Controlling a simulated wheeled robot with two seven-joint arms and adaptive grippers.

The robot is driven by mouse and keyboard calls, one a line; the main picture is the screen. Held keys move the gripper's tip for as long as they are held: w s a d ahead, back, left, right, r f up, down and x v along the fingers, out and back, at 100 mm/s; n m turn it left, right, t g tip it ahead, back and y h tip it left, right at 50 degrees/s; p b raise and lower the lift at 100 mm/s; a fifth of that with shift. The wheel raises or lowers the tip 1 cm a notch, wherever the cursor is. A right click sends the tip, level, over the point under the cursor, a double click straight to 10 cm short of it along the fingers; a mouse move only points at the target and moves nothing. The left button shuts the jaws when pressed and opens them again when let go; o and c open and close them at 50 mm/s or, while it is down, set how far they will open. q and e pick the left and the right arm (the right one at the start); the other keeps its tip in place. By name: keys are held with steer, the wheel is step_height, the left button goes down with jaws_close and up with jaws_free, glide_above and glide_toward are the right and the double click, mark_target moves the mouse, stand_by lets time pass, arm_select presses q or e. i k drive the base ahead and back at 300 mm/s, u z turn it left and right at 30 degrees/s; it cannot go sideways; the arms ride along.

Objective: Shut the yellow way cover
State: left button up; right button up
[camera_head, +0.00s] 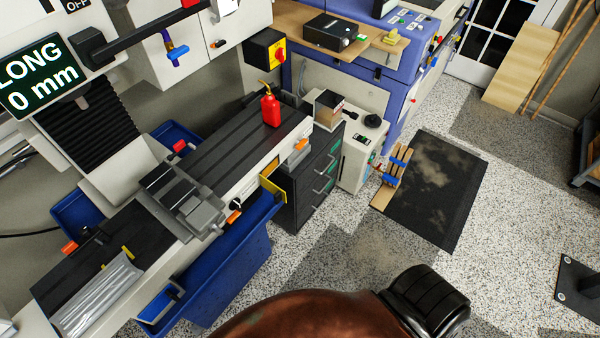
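A yellow L-shaped plate (273,188) shows at the right end of the milling machine's long table, above the end of the blue tray. It looks like the yellow way cover and sticks out from the machine's front side. I cannot tell from this view how far open it stands. A smaller yellow strip (128,252) lies near the left part of the machine table. Neither of my grippers is in view, and nothing is seen touching the yellow plate.
A red oil can (270,108) stands on the machine table (215,140). A blue tray (225,262) hangs below it. A dark drawer cabinet (312,185) stands close beside the yellow plate.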

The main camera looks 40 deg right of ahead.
mark_target(279, 194)
steer(key=z, duration=0.55)
steer(key=i, duration=0.5)
steer(key=z, duration=1.4)
steer(key=k, duration=0.7)
steer(key=u, duration=0.65)
